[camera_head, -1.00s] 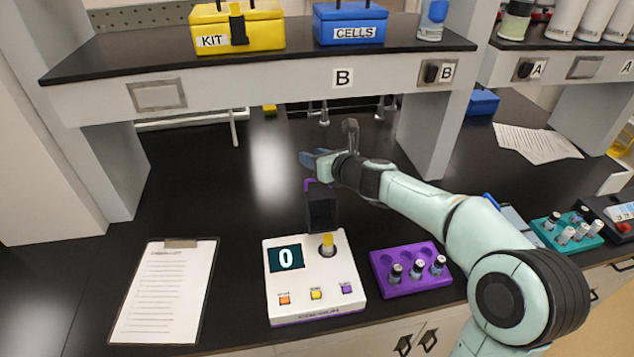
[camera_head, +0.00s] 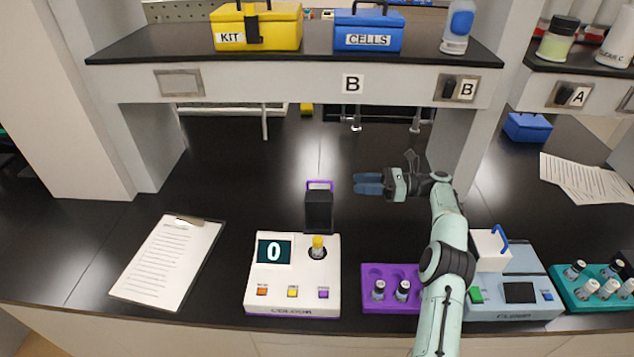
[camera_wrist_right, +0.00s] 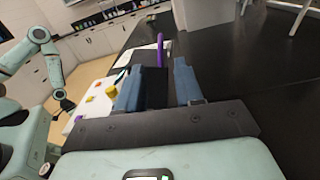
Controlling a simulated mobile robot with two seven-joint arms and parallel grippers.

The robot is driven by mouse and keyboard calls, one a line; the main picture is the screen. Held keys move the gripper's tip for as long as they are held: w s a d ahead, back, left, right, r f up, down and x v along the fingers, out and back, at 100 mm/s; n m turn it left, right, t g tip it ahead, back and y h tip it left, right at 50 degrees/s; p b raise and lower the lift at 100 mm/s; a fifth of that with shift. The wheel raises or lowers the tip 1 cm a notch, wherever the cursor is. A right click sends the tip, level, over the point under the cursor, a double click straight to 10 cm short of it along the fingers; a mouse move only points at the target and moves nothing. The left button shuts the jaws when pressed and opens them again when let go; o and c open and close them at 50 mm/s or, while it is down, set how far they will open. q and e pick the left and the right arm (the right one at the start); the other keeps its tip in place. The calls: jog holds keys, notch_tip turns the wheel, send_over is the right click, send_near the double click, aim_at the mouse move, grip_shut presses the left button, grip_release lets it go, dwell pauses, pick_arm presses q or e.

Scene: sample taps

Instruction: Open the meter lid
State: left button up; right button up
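The meter (camera_head: 262,303) is a white box with a dark display reading 0 and three coloured buttons. Its black lid (camera_head: 319,212) stands upright behind the well, with a purple handle (camera_head: 319,185) on top. A yellow-capped vial (camera_head: 318,243) stands in the uncovered well. My right gripper (camera_head: 368,184) is to the right of the handle, apart from it and empty. In the right wrist view its blue fingers (camera_wrist_right: 158,88) are spread, with the purple handle (camera_wrist_right: 160,48) beyond them. My left gripper (camera_wrist_right: 66,105) shows small at the left of that view.
A purple rack (camera_head: 372,302) with vials and a blue-grey device (camera_head: 512,310) stand right of the meter, partly behind my right arm. A clipboard (camera_head: 168,262) lies at left. The shelf (camera_head: 270,83) overhangs the back. The bench behind the meter is mostly clear.

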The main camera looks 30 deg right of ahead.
aim_at(312, 181)
jog(key=x, duration=1.3)
jog(key=shift+a, duration=0.1)
jog(key=shift+r, duration=0.1)
grip_shut()
